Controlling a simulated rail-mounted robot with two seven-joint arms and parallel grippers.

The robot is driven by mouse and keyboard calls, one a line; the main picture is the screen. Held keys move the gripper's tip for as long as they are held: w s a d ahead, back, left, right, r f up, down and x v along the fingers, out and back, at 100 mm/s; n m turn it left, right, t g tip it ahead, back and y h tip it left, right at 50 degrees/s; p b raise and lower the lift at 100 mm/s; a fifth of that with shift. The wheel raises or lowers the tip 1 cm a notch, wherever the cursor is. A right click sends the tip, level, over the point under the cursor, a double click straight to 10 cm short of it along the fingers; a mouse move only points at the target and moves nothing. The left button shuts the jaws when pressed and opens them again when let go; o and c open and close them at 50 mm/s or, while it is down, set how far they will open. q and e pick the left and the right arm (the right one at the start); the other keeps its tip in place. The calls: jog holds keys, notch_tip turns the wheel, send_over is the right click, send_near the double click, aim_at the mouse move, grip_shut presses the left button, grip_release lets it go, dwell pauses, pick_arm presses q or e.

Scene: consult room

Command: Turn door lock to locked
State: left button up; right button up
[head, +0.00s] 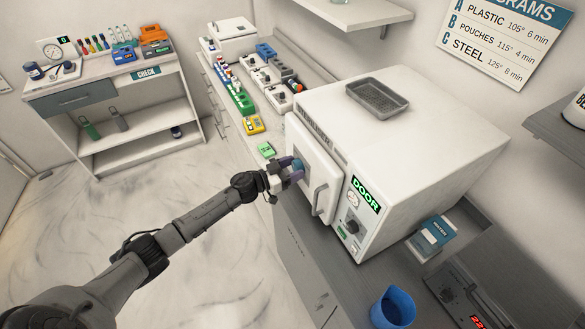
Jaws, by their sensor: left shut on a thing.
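The white sterilizer (425,140) stands on the counter with its front door (311,160) facing left. The door has a grey bar handle (319,199) and looks closed against the body. My left gripper (291,166) is at the left part of the door, with purplish fingertips around a small teal knob-like part (298,163), shut on it. The fingers hide much of this part, and its turn angle is hard to read. A green DOOR label (366,194) and a dark dial (352,228) are on the front panel. My right gripper is not in view.
A grey perforated tray (377,96) lies on top of the sterilizer. A blue cup (392,308) and a blue-and-white box (431,236) are at its right. A small green block (266,149) and a yellow one (254,124) lie on the counter behind my gripper.

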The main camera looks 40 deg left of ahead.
pick_arm(q)
jog(key=shift+c, duration=0.7)
jog(key=shift+m, duration=1.5)
jog(key=m+b, duration=0.1)
jog(key=m, duration=0.4)
jog(key=shift+s+d+f, duration=0.1)
jog(key=shift+d, duration=0.05)
jog(key=m, duration=0.3)
jog(key=shift+b, duration=0.35)
jog(key=m+b, duration=0.1)
jog(key=m, duration=0.2)
jog(key=shift+d+f+m, duration=0.1)
jog(key=shift+m, duration=0.2)
jog(key=shift+m+b, duration=0.7)
jog(key=shift+m, duration=0.9)
